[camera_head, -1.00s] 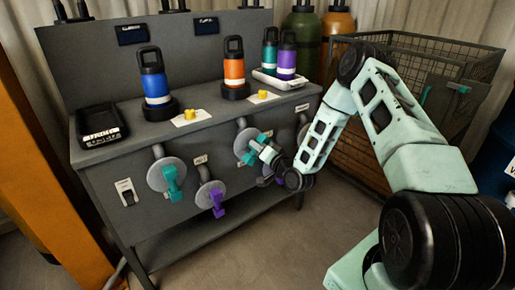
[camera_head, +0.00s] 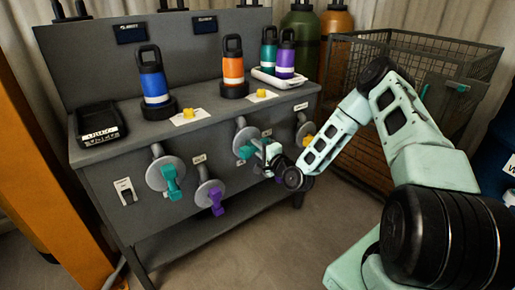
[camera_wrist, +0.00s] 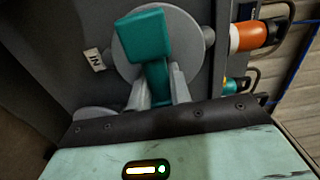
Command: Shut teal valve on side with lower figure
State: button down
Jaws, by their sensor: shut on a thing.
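A teal valve (camera_head: 247,151) sits on the right part of the grey bench front, on a round grey flange. My gripper (camera_head: 262,149) is at this valve. In the wrist view, the teal handle (camera_wrist: 145,38) stands between the two fingers of my gripper (camera_wrist: 159,82), which are shut on its stem. A tag reading "IN" (camera_wrist: 95,60) is beside the flange. A second teal valve (camera_head: 171,183) hangs at the left of the bench front, apart from my gripper. Two dark displays, left (camera_head: 131,34) and right (camera_head: 204,25), are on the back panel; their figures are too small to read.
A yellow handle (camera_head: 308,141) is at the far right. Bottles, including a blue one (camera_head: 154,84), stand on top. A wire crate (camera_head: 400,60) is behind my arm.

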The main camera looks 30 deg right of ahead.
jog(key=shift+s+f, duration=0.1)
dwell(0.4)
jog(key=c, duration=1.3)
grip_release()
jog(key=s, duration=1.7)
jog(key=shift+s+d, duration=0.2)
jog(key=shift+d, duration=0.1)
